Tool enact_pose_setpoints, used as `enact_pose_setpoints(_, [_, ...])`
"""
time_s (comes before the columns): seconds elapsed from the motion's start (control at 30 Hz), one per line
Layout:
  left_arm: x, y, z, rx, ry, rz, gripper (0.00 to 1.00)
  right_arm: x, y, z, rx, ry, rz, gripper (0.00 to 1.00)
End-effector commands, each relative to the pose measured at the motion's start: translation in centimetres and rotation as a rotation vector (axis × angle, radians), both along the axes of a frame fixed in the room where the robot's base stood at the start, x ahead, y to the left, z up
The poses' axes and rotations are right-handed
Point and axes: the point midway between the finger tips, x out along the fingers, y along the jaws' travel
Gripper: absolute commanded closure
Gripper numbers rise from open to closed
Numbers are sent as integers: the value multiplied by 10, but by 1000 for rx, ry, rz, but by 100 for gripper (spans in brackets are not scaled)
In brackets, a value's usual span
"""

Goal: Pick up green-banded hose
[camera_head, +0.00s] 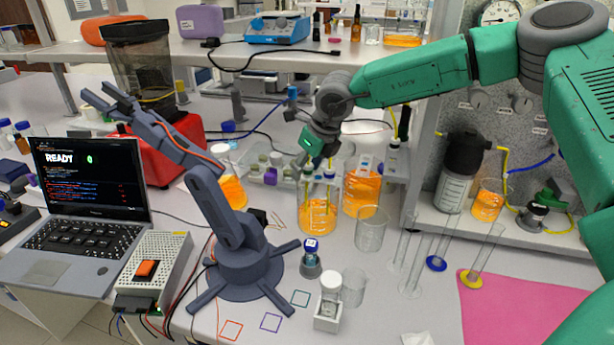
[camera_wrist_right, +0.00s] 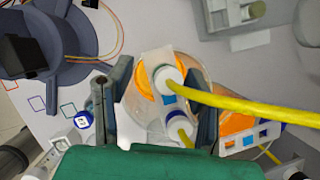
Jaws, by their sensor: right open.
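My right gripper (camera_head: 318,160) is above an orange-liquid bottle (camera_head: 317,215) on the bench, pointing down. In the right wrist view, the open right gripper (camera_wrist_right: 156,108) has one dark finger on either side of the bottle's two white caps. A yellow hose (camera_wrist_right: 240,106) rises from the upper cap (camera_wrist_right: 167,77) and runs right. A short yellow piece shows at the lower cap (camera_wrist_right: 180,129), nearer my green wrist. Nothing is visibly gripped. My left gripper is out of view.
A second orange vessel (camera_head: 361,190) and a clear beaker (camera_head: 370,228) stand close right of the bottle. A dark blue tabletop arm (camera_head: 240,235) stands left. A vial rack (camera_head: 270,172) is behind. Glass cylinders (camera_head: 441,240) with coloured bases stand right.

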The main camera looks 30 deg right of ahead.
Motion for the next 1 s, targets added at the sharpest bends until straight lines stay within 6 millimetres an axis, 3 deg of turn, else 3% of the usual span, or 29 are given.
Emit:
enact_pose_setpoints(0.17, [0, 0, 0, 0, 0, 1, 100, -1, -8, -2, 8, -1, -2, 54])
enact_pose_setpoints(0.2, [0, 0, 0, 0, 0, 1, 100, -1, -9, -3, 8, -1, -3, 61])
enact_pose_setpoints(0.3, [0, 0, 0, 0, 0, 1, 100, -1, -11, -4, 11, -2, -3, 94])
enact_pose_setpoints(0.53, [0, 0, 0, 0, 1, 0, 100, 0, -9, -4, 7, 3, -3, 93])
enact_pose_setpoints(0.6, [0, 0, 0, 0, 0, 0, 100, -1, -9, -5, 6, 5, -4, 100])
enact_pose_setpoints(0.77, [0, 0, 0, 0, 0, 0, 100, -1, -6, -2, 1, 6, -3, 100])
enact_pose_setpoints(1.0, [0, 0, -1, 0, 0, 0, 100, 0, -8, 24, 6, -1, -3, 100])
